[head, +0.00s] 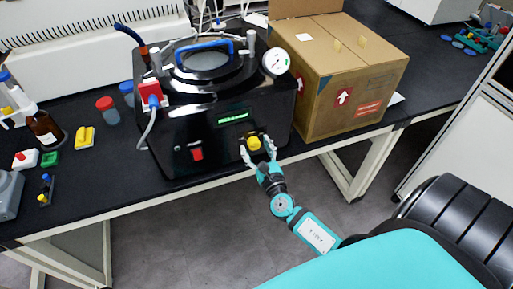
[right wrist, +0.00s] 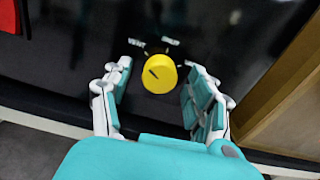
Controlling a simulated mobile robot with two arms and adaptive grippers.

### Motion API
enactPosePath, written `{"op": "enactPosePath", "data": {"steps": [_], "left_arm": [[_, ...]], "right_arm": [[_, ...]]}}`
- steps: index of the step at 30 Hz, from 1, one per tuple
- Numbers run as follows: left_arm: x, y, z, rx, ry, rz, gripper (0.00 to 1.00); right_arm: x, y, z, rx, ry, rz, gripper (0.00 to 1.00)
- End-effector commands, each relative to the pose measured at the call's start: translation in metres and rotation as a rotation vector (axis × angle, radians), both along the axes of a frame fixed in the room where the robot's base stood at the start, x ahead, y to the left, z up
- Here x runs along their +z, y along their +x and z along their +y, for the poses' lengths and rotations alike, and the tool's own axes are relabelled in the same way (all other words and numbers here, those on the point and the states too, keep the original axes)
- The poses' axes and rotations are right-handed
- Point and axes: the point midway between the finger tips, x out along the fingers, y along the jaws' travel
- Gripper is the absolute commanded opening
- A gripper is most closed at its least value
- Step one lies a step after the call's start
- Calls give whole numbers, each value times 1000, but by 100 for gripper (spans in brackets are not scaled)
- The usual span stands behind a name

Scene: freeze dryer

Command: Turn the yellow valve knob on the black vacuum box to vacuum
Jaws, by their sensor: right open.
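The black vacuum box (head: 222,130) stands on the black bench in the head view. Its yellow valve knob (head: 254,142) is at the lower right of the front face. In the right wrist view the knob (right wrist: 160,77) has a dark pointer line aimed to the upper left, towards a label that seems to read VENT. A second label seems to read HOLD; no vacuum label can be made out. My right gripper (head: 257,151) is open, with one finger on each side of the knob. In the right wrist view (right wrist: 156,85) gaps show between knob and fingers. My left gripper is out of view.
A red switch (head: 197,154) and a green display (head: 233,117) are on the box's front. A cardboard box (head: 345,85) stands close on the right. Bottles and small items lie on the bench at left. The floor before the bench is clear.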

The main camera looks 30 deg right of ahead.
Motion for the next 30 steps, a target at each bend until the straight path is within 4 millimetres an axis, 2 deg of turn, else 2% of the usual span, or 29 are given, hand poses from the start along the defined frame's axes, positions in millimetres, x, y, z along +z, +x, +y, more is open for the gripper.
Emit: {"op": "enactPosePath", "data": {"steps": [3,15,23,30], "left_arm": [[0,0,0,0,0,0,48],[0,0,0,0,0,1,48],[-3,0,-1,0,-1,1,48],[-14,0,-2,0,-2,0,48]], "right_arm": [[0,0,0,0,0,0,56],[0,0,0,0,0,0,4],[-1,-1,0,0,23,-7,4],[-3,-1,0,0,137,-34,4]]}}
